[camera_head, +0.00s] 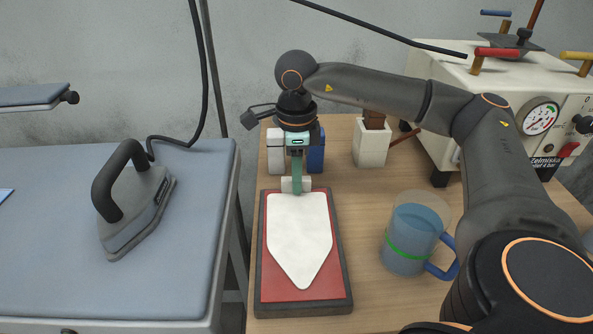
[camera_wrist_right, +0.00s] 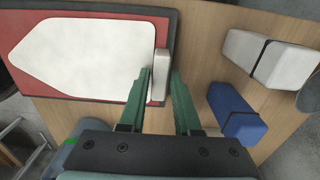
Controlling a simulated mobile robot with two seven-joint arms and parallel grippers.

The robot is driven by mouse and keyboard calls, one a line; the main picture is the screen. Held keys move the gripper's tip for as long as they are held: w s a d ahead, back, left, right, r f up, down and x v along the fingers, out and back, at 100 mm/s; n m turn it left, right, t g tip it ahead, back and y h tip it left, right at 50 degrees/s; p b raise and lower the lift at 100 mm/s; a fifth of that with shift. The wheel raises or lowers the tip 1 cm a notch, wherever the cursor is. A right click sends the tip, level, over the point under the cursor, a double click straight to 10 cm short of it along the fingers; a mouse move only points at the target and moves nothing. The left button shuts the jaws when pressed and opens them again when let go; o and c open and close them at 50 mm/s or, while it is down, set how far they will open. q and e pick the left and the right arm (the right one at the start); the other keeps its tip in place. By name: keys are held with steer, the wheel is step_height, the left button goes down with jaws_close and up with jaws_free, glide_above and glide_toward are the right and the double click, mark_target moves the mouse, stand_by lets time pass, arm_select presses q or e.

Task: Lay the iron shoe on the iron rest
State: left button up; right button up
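The iron shoe (camera_head: 299,235) is a white plate with a pointed front and a pale block-like tab. It lies over a red pad in a dark frame, which I take for the iron rest (camera_head: 342,270). Its point faces the near side. My right gripper (camera_head: 297,184) is low at the tab at the shoe's far end. In the wrist view, the green fingertips (camera_wrist_right: 161,72) stand on either side of the tab (camera_wrist_right: 161,78). I cannot tell whether they press on it. The shoe (camera_wrist_right: 85,57) is inside the pad's outline. My left gripper is out of view.
A grey iron (camera_head: 140,205) with a cord stands on the blue ironing board (camera_head: 50,250) at left. A blue-handled jug (camera_head: 410,245) stands right of the rest. White and blue blocks (camera_head: 316,152) sit behind the gripper. A steam unit (camera_head: 450,90) is at back right.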

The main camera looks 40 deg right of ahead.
steer(key=shift+o, duration=1.3)
steer(key=shift+r, duration=0.1)
step_height(320, 180, up, 12)
steer(key=p, duration=0.2)
